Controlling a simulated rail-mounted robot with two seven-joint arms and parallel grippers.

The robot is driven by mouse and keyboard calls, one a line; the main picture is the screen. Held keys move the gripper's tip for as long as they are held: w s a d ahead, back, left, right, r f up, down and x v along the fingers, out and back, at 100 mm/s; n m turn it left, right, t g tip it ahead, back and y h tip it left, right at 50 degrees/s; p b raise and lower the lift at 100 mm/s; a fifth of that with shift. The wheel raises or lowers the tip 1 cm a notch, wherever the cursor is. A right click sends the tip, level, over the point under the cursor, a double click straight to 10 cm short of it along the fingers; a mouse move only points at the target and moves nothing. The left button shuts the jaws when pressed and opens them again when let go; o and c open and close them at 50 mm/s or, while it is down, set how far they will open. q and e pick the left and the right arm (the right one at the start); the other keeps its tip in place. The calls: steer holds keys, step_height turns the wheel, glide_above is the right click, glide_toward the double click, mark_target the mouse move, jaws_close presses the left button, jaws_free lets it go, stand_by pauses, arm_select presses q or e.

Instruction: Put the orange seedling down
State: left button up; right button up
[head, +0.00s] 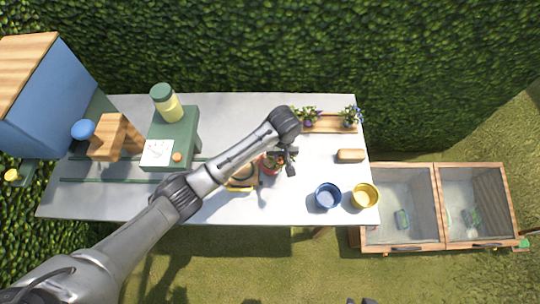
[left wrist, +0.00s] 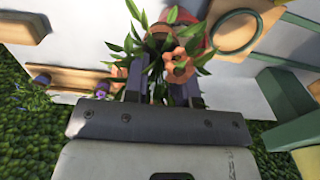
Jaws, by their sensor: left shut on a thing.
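The orange seedling (left wrist: 178,62) has an orange bloom and long green leaves. In the left wrist view it sits between the two fingers of my left gripper (left wrist: 163,88), which is shut on it. In the head view the left gripper (head: 287,160) is over the right half of the table, and the arm partly hides the plant. A reddish pot (head: 268,166) shows beside the gripper; it also shows behind the leaves in the left wrist view (left wrist: 196,36). I cannot tell whether the seedling's base is in the pot or above it. My right gripper is in neither view.
A blue pot (head: 327,196) and a yellow pot (head: 365,195) stand at the table's front right. A wooden planter (head: 330,124) with purple flowers is at the back right, near a wooden block (head: 350,155). A green stand (head: 175,138) is left of the arm.

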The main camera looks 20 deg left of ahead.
arm_select(q)
steer(key=shift+w+a+f+b, duration=0.15)
steer(key=shift+w+a+f, duration=0.1)
steer(key=shift+a+f, duration=0.65)
steer(key=shift+w+a+f+b, duration=0.25)
steer(key=shift+a+f, duration=0.25)
steer(key=shift+f, duration=0.75)
steer(key=shift+w+a+f+b, duration=0.1)
steer(key=shift+w+a+f, duration=0.15)
steer(key=shift+a+f, duration=0.65)
steer(key=shift+d+f, duration=0.2)
steer(key=shift+f, duration=0.15)
steer(key=shift+f, duration=0.1)
steer(key=o, duration=0.9)
step_height(320, 180, up, 12)
steer(key=p, duration=0.1)
steer(key=shift+p, duration=0.35)
